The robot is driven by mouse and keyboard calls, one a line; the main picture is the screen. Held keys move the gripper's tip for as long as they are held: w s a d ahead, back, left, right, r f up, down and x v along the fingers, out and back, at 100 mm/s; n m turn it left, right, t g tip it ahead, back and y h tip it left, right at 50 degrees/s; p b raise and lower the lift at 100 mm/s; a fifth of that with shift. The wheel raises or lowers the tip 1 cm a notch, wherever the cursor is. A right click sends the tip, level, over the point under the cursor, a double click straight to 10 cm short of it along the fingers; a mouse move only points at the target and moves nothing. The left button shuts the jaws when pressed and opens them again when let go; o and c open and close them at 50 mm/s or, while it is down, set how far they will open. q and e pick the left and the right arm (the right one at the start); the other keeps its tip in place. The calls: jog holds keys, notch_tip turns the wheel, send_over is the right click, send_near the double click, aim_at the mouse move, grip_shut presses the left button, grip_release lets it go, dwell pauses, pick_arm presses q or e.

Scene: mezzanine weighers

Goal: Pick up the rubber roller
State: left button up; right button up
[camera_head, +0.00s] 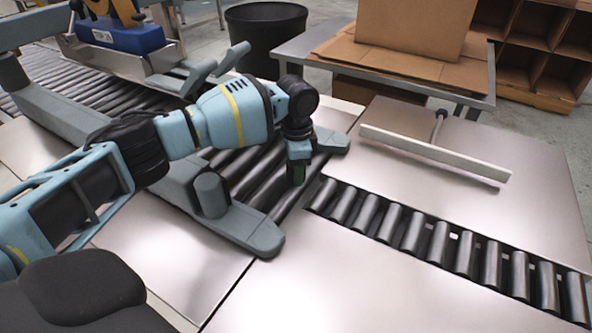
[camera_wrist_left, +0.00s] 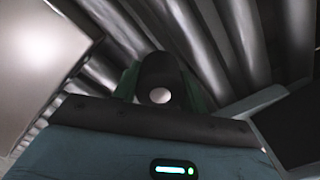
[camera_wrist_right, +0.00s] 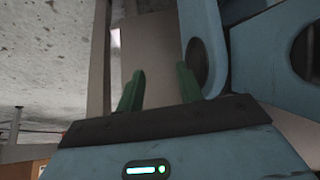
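My left gripper (camera_head: 297,178) points down over the conveyor bed, just left of the row of short black rollers. In the left wrist view a dark rubber roller (camera_wrist_left: 161,72), with a pale round end facing the camera, fills the gap between the green fingers. The fingers press against it on both sides; its far end is hidden. The head view does not show this roller clearly behind the gripper. My right gripper (camera_wrist_right: 158,92) shows only in the right wrist view, open with nothing between its green fingers.
The short black rollers (camera_head: 413,232) run right between bare metal plates. A pale bar (camera_head: 435,153) crosses the rear plate. A cardboard box (camera_head: 416,25) stands on a table behind, beside a black bin (camera_head: 267,38). The front plate (camera_head: 330,285) is clear.

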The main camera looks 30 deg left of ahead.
pick_arm(q)
jog(key=c, duration=0.4)
notch_tip(320, 180, up, 10)
jog(key=p, duration=0.2)
jog(key=shift+p, duration=0.3)
